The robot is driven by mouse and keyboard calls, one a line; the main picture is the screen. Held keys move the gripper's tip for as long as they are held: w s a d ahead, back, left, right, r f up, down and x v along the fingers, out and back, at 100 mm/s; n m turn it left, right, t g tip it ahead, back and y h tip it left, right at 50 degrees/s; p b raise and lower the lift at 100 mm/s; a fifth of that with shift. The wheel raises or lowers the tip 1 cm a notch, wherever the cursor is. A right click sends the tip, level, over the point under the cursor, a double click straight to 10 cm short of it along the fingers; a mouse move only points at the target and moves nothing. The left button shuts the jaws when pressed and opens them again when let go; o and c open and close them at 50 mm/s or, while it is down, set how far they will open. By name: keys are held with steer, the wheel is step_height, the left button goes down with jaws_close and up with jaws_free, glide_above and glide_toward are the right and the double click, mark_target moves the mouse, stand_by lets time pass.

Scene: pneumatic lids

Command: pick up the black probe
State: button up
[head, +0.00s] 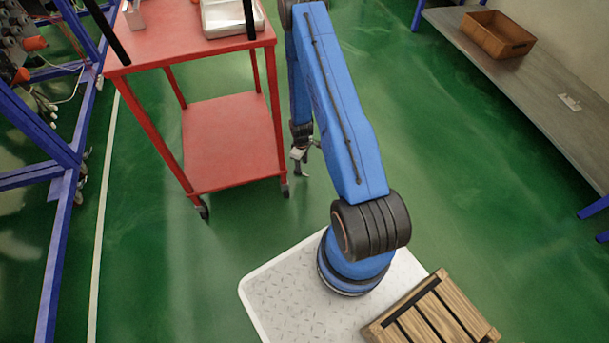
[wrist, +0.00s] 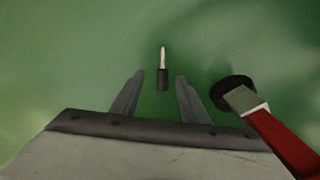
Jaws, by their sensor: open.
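The black probe (wrist: 162,78) lies on the green floor in the wrist view. Its thick black part is toward my gripper and its thin pale tip points away. My gripper (wrist: 154,98) is open, with one finger on each side of the line to the probe. The probe shows just beyond and between the fingertips, and nothing is between the fingers. In the head view my gripper (head: 300,155) hangs low beside the red cart's right side. I cannot make out the probe in the head view.
A black caster wheel (wrist: 233,92) on a red leg stands close to the right finger. The red cart (head: 225,150) is left of my arm, with a metal tray (head: 230,32) on top. A grey bench (head: 540,90) with a brown box (head: 497,36) stands right. Green floor between is clear.

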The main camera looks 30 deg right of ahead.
mark_target(302, 173)
steer(key=f, duration=0.5)
steer(key=shift+s+a, duration=0.15)
steer(key=shift+a, duration=0.05)
jaws_close()
